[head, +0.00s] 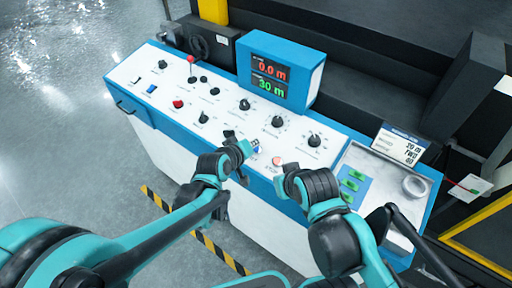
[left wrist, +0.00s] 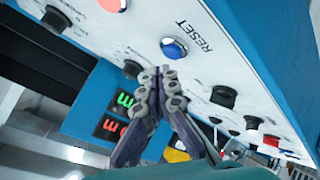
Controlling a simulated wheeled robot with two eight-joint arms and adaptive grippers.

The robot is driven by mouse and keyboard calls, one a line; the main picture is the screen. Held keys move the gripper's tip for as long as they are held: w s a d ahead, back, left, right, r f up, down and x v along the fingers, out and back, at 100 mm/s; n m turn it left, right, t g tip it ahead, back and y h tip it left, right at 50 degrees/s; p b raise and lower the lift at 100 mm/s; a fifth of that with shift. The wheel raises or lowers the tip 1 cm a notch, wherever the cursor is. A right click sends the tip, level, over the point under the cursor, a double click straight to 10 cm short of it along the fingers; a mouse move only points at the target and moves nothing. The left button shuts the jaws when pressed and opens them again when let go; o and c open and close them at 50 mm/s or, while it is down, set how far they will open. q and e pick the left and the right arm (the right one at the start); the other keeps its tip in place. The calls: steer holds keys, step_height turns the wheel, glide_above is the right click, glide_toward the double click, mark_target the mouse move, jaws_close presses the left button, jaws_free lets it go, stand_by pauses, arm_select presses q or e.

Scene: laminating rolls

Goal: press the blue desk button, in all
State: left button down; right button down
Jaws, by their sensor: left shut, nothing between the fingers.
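The blue button (head: 257,146) sits on the sloped white panel of the desk, just right of my left gripper (head: 240,147) in the head view. In the left wrist view the blue button (left wrist: 173,48) is round, in a metal ring, beside the word RESET. My left gripper (left wrist: 160,72) is shut and empty there, its fingertips together just below the button in the picture. A small gap shows between tips and button; I cannot tell its depth. My right gripper (head: 284,181) is over the desk's front edge, its fingers too unclear to tell their state.
A red STOP button (head: 278,161) is close to the right of the blue one. Several black knobs (head: 278,122) and a red-topped lever (head: 191,68) stand on the panel. A display (head: 270,78) reads 0.0 m and 30 m. A tray (head: 408,224) is at the right.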

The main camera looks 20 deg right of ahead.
step_height(320, 180, up, 4)
steer(key=p, duration=0.3)
steer(key=shift+f+p, duration=0.1)
steer(key=shift+p, duration=0.2)
stand_by(0.5)
